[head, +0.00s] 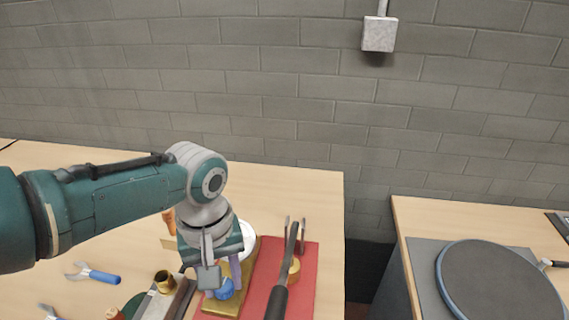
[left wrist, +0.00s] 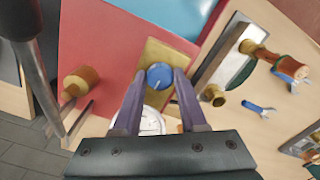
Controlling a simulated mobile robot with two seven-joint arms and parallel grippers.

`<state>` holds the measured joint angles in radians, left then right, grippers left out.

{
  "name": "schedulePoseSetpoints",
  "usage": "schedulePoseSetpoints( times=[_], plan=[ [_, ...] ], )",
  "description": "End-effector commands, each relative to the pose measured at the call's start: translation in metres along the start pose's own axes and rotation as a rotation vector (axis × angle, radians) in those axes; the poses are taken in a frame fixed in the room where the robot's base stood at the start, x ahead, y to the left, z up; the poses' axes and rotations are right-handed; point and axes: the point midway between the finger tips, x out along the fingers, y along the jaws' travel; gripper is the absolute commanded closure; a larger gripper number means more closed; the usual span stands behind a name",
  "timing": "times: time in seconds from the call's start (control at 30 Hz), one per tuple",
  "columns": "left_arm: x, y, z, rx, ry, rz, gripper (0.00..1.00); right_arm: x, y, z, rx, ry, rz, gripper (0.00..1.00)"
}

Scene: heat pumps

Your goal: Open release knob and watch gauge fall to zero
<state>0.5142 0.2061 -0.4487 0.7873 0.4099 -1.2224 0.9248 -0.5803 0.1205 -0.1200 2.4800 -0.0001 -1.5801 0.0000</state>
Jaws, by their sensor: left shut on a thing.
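The blue release knob (head: 225,290) sits on a brass-coloured block (head: 245,272) on the left table. My left gripper (head: 222,282) comes down over it from above, and its fingers are shut on the knob. In the left wrist view the knob (left wrist: 159,76) shows between the two purple-grey fingertips (left wrist: 159,78). The white-faced gauge (left wrist: 151,121) is beside the block, partly covered by the gripper; its needle reading is too small to tell. In the head view only the gauge's white edge (head: 246,236) shows behind my gripper. My right gripper is not in view.
A pump lever with a black grip (head: 277,301) rises over the red mat (head: 308,268), right of the knob. A blue-handled wrench (head: 93,273) and brass fittings lie to the left. A gap separates this table from the right one, which holds a round dark plate (head: 498,283).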

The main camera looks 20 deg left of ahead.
Motion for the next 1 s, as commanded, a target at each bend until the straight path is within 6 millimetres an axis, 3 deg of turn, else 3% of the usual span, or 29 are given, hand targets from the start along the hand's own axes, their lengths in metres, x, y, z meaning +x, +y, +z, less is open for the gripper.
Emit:
schedulePoseSetpoints(
  times=[0.17, 0.2, 0.43, 0.77, 1.0],
  plan=[
    [-0.001, 0.0, -0.001, 0.001, 0.003, 0.001, 1.0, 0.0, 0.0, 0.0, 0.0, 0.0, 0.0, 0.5],
    [-0.001, 0.0, -0.001, 0.001, 0.003, 0.001, 0.56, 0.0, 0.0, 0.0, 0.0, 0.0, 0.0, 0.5],
    [0.0, 0.0, -0.001, 0.002, 0.002, 0.001, 0.3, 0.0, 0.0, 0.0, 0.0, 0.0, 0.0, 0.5],
    [-0.005, 0.0, -0.001, 0.002, 0.001, 0.001, 0.28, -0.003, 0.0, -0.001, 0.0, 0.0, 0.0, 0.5],
    [-0.046, 0.001, -0.001, 0.002, 0.003, 0.004, 0.28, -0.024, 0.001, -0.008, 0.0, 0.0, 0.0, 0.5]
  ],
)
